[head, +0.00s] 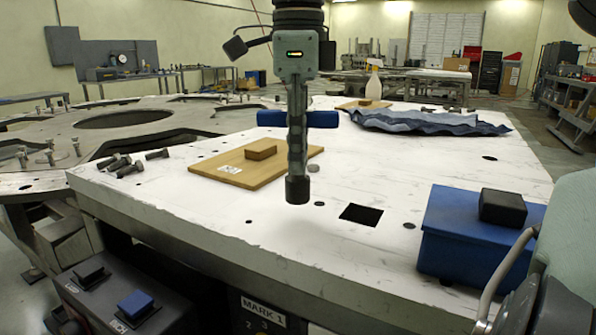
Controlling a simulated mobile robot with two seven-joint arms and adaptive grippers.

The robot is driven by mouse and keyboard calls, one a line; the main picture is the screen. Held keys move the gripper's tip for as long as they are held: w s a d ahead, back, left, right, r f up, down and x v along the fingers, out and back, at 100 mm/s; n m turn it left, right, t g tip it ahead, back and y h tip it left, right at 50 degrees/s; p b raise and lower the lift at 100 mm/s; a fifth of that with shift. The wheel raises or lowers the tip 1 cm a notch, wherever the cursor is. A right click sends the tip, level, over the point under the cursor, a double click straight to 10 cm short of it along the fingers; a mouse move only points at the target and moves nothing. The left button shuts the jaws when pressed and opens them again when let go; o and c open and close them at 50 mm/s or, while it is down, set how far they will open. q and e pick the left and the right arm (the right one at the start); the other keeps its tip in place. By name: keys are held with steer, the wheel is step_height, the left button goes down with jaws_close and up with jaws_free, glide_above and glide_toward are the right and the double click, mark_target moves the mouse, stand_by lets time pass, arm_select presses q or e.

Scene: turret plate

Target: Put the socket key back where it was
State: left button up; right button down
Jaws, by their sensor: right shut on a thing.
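The socket key has a blue crossbar handle (322,119) and a dark socket end (298,190). It hangs upright in the middle of the head view, over the white table (400,165). My right gripper (297,150) comes down from the top and is shut on the key. Its fingers cover the middle of the handle and most of the shaft. The socket end points down and looks clear of the tabletop. My left gripper is not in view.
A square hole (361,214) and small round holes lie right of the key. A wooden board (228,169) with a block (261,149), bolts (122,165), a blue box (462,240), a dark cloth (430,122) and a spray bottle (374,80) stand around.

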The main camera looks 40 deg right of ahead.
mark_target(298, 178)
step_height(298, 178, down, 3)
steer(key=shift+r, duration=0.2)
steer(key=shift+f, duration=0.4)
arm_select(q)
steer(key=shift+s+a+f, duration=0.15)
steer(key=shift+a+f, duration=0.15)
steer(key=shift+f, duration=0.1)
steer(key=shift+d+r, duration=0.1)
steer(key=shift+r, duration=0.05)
arm_select(e)
steer(key=shift+f, duration=0.1)
steer(key=c, duration=1.5)
jaws_free()
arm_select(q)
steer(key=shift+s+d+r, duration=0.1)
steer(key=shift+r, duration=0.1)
arm_select(e)
steer(key=shift+o, duration=0.4)
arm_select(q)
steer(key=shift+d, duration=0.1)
